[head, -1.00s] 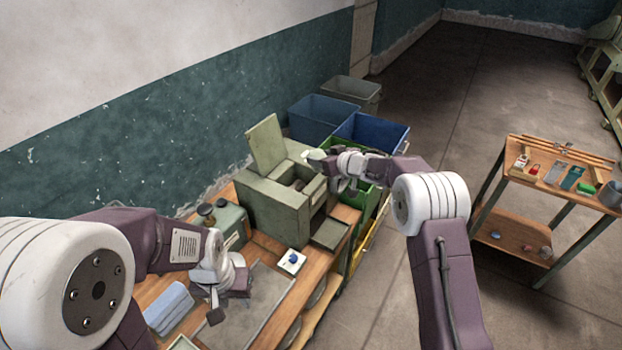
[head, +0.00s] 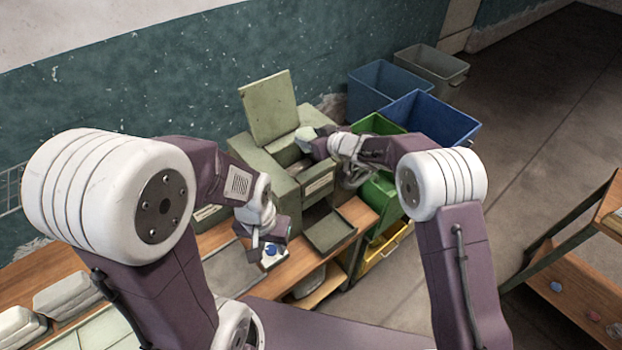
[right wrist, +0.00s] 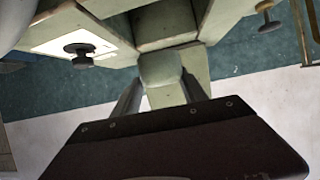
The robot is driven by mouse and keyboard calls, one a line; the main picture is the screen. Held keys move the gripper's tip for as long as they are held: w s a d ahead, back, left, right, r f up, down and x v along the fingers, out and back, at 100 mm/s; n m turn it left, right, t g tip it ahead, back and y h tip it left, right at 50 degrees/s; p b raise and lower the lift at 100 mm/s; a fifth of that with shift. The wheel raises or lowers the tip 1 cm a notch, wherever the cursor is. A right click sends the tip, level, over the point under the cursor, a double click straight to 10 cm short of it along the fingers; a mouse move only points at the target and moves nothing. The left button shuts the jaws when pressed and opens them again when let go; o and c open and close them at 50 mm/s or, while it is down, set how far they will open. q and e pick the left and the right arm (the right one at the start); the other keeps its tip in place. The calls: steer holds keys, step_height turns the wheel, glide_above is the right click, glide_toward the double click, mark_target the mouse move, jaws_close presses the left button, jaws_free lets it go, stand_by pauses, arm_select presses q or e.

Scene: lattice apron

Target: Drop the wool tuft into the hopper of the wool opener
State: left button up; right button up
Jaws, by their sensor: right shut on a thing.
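The wool opener (head: 262,158) is a green box with its lid (head: 269,108) raised and its hopper (head: 291,156) open at the top. My right gripper (head: 309,139) is at the hopper's far right edge, shut on the pale wool tuft (head: 304,133). In the right wrist view the tuft (right wrist: 160,69) sits between the two fingers, with the green machine walls around it. My left gripper (head: 262,244) is low in front of the opener, beside a white box with a blue button (head: 271,250). Its finger gap is too small to judge.
A shallow green tray (head: 330,232) projects from the opener's front. Green (head: 382,190) and blue (head: 432,118) bins stand to the right. Pale grey blocks (head: 68,296) lie on the wooden bench at lower left. A side table (head: 575,262) stands at far right.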

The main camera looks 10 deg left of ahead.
steer(key=shift+s+a+f, duration=0.1)
steer(key=shift+s+a, duration=0.45)
steer(key=shift+a, duration=0.15)
steer(key=shift+w+d+f+b, duration=0.1)
steer(key=shift+d+f+b, duration=0.05)
steer(key=shift+f+b, duration=0.2)
step_height(320, 180, down, 5)
steer(key=b, duration=0.6)
steer(key=shift+w+f, duration=0.15)
steer(key=shift+d, duration=0.1)
steer(key=o, duration=1.4)
